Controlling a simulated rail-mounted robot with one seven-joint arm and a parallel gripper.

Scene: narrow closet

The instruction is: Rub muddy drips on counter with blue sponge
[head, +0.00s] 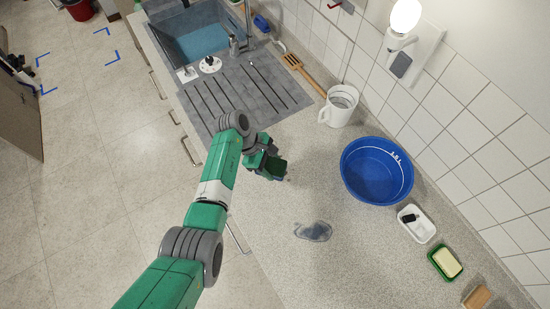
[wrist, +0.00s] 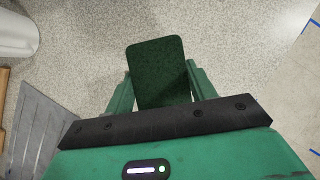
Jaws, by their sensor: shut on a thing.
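My gripper (head: 262,163) is over the counter, just right of the ribbed drainboard. It is shut on a flat pad with a dark green top face, which I take to be the sponge (head: 275,168); little blue shows on it. In the wrist view the sponge (wrist: 157,72) stands out between the two green fingers, over speckled counter. I cannot tell whether it touches the counter. A grey-blue, wet-looking patch (head: 313,231) lies on the counter, below and right of my gripper in the head view, apart from the sponge. It shows no clear brown mud.
A blue basin (head: 376,170), white dish (head: 416,223), green soap dish (head: 444,263) and tan block (head: 477,297) line the right side. The sink (head: 200,38) is at the back. Counter around the patch is clear.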

